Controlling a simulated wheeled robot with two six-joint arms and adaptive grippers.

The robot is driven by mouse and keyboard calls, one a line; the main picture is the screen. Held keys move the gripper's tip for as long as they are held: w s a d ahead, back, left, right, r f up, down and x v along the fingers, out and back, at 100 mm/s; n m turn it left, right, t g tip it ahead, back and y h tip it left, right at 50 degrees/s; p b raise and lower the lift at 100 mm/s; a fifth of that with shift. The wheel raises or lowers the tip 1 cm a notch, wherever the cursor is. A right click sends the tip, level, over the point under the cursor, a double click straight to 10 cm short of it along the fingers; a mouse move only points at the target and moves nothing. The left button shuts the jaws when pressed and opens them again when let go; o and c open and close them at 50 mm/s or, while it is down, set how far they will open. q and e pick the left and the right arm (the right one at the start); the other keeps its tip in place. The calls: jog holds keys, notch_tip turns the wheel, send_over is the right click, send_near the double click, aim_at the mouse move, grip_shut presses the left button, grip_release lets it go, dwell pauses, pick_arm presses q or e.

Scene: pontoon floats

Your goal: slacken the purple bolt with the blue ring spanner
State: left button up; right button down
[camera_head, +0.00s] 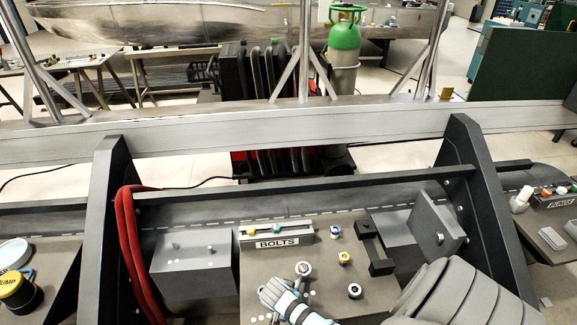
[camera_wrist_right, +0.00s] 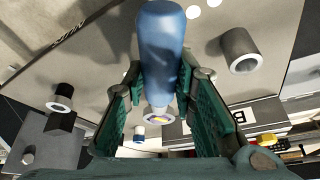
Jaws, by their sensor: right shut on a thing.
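My right gripper (camera_wrist_right: 162,82) is shut on the blue ring spanner (camera_wrist_right: 160,45), with its handle between the green-looking fingers in the right wrist view. The spanner's ring end lies past the fingertips, with a yellowish and purplish middle. In the head view a pale grey and blue shape at the bottom middle seems to be this gripper and spanner. A round head (camera_head: 303,268) with a bluish-purple centre stands just above it, possibly the purple bolt. I cannot tell whether the ring is around it. My left gripper is not in view.
A tray marked BOLTS (camera_head: 277,242) holds several coloured bolts behind. A yellow bolt (camera_head: 344,257), a white-rimmed socket (camera_head: 355,290) and a black bracket (camera_head: 374,248) stand to the right. A grey block (camera_head: 192,263) and red hoses (camera_head: 133,250) are at left.

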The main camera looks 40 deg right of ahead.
jog(key=shift+s+d, duration=0.15)
jog(key=shift+s, duration=0.05)
jog(key=shift+s+d+n, duration=0.15)
jog(key=shift+s+n, duration=0.15)
jog(key=shift+n, duration=0.2)
jog(key=shift+s+d, duration=0.1)
jog(key=shift+s, duration=0.1)
jog(key=shift+s+d+n+t, duration=0.2)
jog(key=shift+s+n+t, duration=0.1)
jog(key=shift+n, duration=0.2)
jog(key=shift+s+d, duration=0.1)
jog(key=shift+s+n+y, duration=0.15)
jog(key=shift+n+y, duration=0.15)
jog(key=shift+s+d+n, duration=0.25)
jog(key=shift+n, duration=0.05)
jog(key=shift+s+d, duration=0.1)
jog(key=shift+d, duration=0.05)
jog(key=shift+s+d+n+t, duration=0.25)
jog(key=shift+s+n+t, duration=0.05)
jog(key=shift+n, duration=0.2)
